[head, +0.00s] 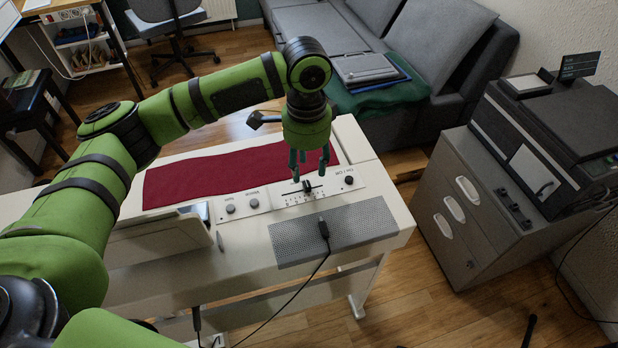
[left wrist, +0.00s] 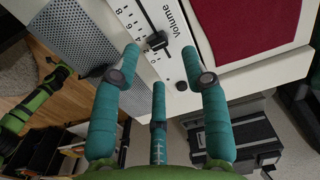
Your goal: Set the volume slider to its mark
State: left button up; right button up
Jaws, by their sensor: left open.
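The volume slider (head: 307,186) has a dark cap and sits on the white control panel (head: 276,200) of the piano. In the left wrist view the slider cap (left wrist: 157,41) stands in a dark slot, beside printed figures and the word "volume". I cannot tell which stroke is its mark. My left gripper (head: 309,166) is just above the slider, pointing down, with its teal fingers spread and empty. In the left wrist view the left gripper (left wrist: 163,70) has the cap between and beyond its two front fingertips; contact is not visible. My right gripper is not in view.
An on/off knob (head: 349,180) is right of the slider and two small knobs (head: 242,206) are left of it. A grey speaker grille (head: 360,225) with a cable plug (head: 323,229) lies in front. A red cloth (head: 215,178) lies behind. A cabinet (head: 465,215) stands at right.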

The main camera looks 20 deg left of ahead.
aim_at(307, 184)
pick_arm(q)
jog(key=f, duration=0.4)
jog(key=shift+s, duration=0.2)
jog(key=shift+f, duration=0.35)
jog(key=shift+w+f, duration=0.1)
jog(key=shift+f, duration=0.15)
grip_shut()
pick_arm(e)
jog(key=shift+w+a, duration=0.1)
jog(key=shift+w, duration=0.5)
